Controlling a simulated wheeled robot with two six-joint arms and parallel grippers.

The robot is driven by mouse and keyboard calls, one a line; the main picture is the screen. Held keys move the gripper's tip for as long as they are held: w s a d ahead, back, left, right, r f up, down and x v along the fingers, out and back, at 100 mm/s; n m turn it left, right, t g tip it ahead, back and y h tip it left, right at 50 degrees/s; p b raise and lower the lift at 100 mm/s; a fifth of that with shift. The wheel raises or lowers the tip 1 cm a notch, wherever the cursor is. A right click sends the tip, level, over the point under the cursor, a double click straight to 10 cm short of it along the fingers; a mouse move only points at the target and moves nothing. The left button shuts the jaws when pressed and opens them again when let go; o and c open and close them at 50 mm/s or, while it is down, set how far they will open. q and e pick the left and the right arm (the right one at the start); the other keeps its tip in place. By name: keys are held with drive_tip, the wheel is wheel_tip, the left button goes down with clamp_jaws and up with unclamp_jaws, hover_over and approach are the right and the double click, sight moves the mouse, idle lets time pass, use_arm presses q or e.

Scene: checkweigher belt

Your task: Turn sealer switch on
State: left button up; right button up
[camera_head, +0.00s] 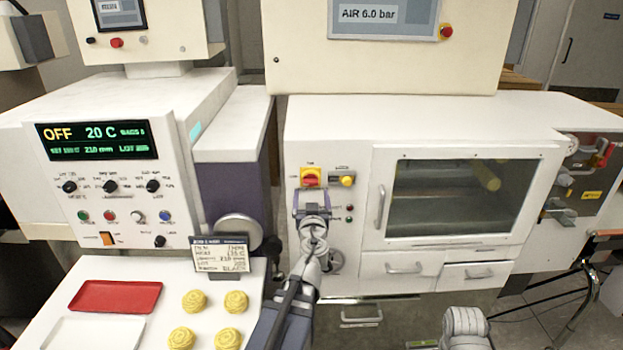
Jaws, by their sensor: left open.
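The left machine's control panel (110,185) has a dark display (97,139) reading "OFF 20 C". Below are black knobs, coloured buttons and an orange rocker switch (107,239) at the lower edge; its label is too small to read. On the right machine's front is a red-and-yellow rotary switch (311,177) beside a yellow knob (347,181). My left gripper (312,202) is open and empty, with its fingers just below the rotary switch in the picture; whether it touches the panel I cannot tell.
A white table at front left holds a red tray (115,297), a white tray (92,334), several yellow pieces (195,300) and a card sign (219,255). A purple-sided unit (222,195) stands between the machines. The right machine has a windowed door (462,197) and drawers.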

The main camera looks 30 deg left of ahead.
sight(311, 185)
use_arm(q)
drive_tip(key=x, duration=0.8)
drive_tip(key=shift+s, duration=0.1)
drive_tip(key=c, duration=1.4)
